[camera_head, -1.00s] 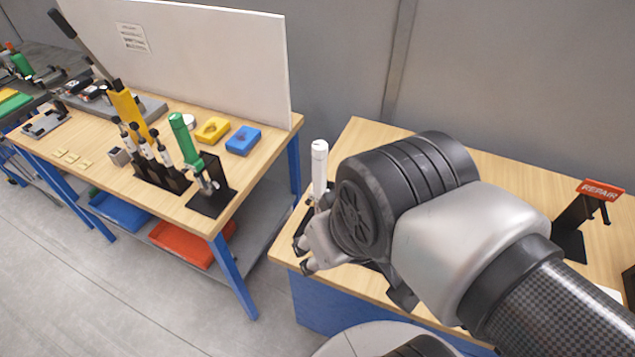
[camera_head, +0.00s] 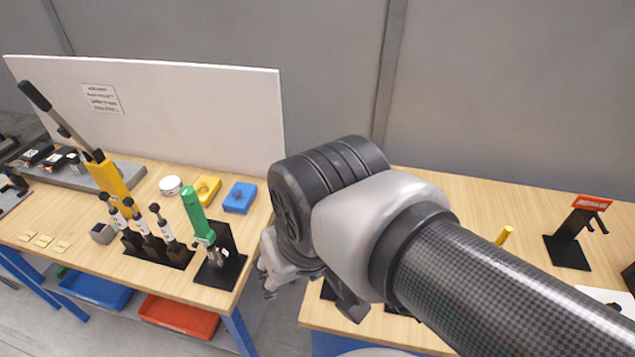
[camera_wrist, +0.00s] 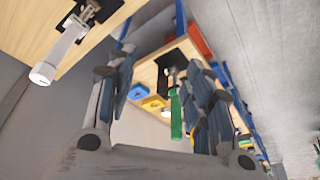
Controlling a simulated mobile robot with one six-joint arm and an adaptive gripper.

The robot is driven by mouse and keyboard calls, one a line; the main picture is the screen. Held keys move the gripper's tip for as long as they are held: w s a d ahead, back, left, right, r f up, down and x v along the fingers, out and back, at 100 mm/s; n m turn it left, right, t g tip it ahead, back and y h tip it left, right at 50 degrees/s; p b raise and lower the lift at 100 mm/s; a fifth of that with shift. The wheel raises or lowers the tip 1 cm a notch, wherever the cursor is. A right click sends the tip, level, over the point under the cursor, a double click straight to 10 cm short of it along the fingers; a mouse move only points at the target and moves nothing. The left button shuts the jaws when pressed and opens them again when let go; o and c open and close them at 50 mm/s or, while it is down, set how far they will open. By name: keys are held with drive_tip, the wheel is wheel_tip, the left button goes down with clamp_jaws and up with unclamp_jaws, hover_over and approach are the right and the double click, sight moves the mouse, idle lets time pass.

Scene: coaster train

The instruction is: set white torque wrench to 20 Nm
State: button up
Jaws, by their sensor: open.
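The white torque wrench (camera_wrist: 62,55) shows at the upper left of the wrist view, in a dark holder on the wooden bench. The wrist picture is upside down, so its white handle end points down-left. In the head view my arm hides it. My gripper (camera_wrist: 160,75) is open, with nothing between its fingers, and the wrench lies outside them to the left. In the head view my gripper (camera_head: 270,275) is partly hidden by my wrist and hangs at the gap between the two benches. The wrench's scale cannot be read.
A green-handled tool (camera_head: 197,220) stands on a black holder on the left bench, near several white-and-black tools (camera_head: 145,228). Yellow (camera_head: 206,189) and blue (camera_head: 239,197) blocks lie behind. A red REPAIR stand (camera_head: 590,203) is on the right bench.

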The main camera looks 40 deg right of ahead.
drive_tip(key=w+d+r+m+g+p, duration=0.2)
drive_tip(key=w+d+r+m+p, duration=0.2)
drive_tip(key=d+r+m+p, duration=0.5)
drive_tip(key=w+d+r+m+g+p, duration=0.25)
drive_tip(key=d+r+m+p, duration=0.3)
drive_tip(key=d+p, duration=0.55)
drive_tip(key=shift+m, duration=0.25)
drive_tip(key=f, duration=0.6)
drive_tip(key=f+b, duration=0.1)
drive_tip(key=f, duration=1.1)
drive_tip(key=shift+w+a, duration=0.25)
drive_tip(key=shift+a, duration=0.05)
drive_tip(key=c, duration=1)
